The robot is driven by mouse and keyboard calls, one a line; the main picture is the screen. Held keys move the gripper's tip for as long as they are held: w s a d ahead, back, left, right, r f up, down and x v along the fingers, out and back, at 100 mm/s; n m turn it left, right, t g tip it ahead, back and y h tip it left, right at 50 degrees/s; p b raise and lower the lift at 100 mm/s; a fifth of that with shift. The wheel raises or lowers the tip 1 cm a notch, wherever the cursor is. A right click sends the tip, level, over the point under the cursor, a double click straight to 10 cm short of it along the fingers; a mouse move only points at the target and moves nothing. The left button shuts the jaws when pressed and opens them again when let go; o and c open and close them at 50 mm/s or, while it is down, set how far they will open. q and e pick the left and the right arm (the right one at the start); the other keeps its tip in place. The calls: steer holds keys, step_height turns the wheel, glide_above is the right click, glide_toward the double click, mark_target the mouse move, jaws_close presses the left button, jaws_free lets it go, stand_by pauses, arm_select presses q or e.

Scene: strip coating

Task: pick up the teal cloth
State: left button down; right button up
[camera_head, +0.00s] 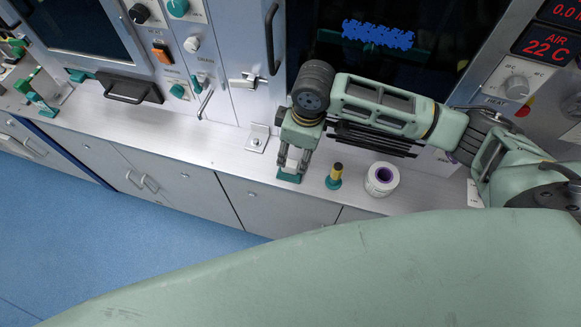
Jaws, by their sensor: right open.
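A small flat teal piece, which looks like the teal cloth (289,177), lies at the front edge of the metal ledge. My right gripper (291,167) points down over it with its fingers apart, one toward each side of the cloth. The fingers hide part of the cloth, and I cannot tell whether they touch it. My left gripper does not show.
Right of the gripper stand a small teal-based bottle with a yellow and black top (335,176) and a white roll with a purple core (382,179). A metal bracket (257,139) stands left of it. The ledge (180,142) farther left is clear.

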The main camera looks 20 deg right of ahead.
mark_target(291, 162)
steer(key=f, duration=0.2)
steer(key=a+f+p, duration=0.1)
steer(key=f, duration=0.4)
steer(key=shift+w+a+p, duration=0.2)
steer(key=shift+w+p, duration=0.15)
steer(key=shift+p, duration=0.05)
steer(key=shift+r, duration=0.1)
steer(key=shift+c, duration=0.6)
jaws_close()
